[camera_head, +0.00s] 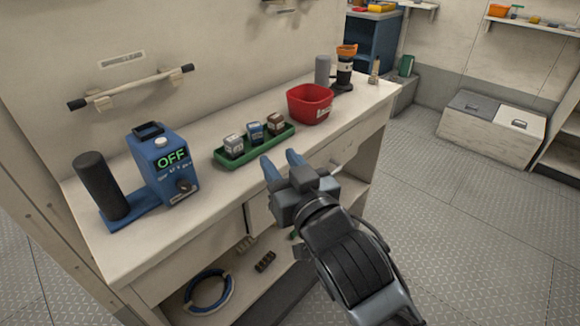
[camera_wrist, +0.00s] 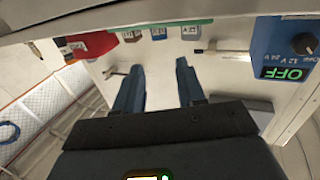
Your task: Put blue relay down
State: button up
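The blue relay (camera_head: 255,131) stands upright in the green tray (camera_head: 228,160) on the bench, between a grey relay (camera_head: 233,146) and a brown relay (camera_head: 276,124). The wrist view shows the blue relay (camera_wrist: 159,33) near its top edge, between the grey relay (camera_wrist: 191,32) and the brown relay (camera_wrist: 131,36). My gripper (camera_head: 279,161) is in front of the tray, apart from the relays. In the wrist view my gripper (camera_wrist: 158,66) has its two blue fingers spread with nothing between them.
A red bin (camera_head: 308,105) stands right of the tray on the bench (camera_head: 225,205). A blue device reading OFF (camera_head: 168,170) and a dark cylinder (camera_head: 100,186) stand to the left. The bench front has a drawer handle (camera_head: 343,160). Bare bench lies before the tray.

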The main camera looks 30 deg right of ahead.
jog(key=shift+s, duration=0.1)
jog(key=s+f+g+y, duration=0.1)
jog(key=s+f, duration=0.4)
jog(key=s, duration=0.5)
jog(key=s+f+g, duration=0.1)
jog(key=s+f, duration=0.4)
jog(key=s, duration=0.5)
jog(key=s+r, duration=0.1)
jog(key=s, duration=0.8)
jog(key=s+d+r+g, duration=0.1)
jog(key=s, duration=0.8)
jog(key=shift+d+r+n, duration=0.3)
jog(key=shift+r+n, duration=0.05)
jog(key=shift+n, duration=0.05)
jog(key=shift+a, duration=0.1)
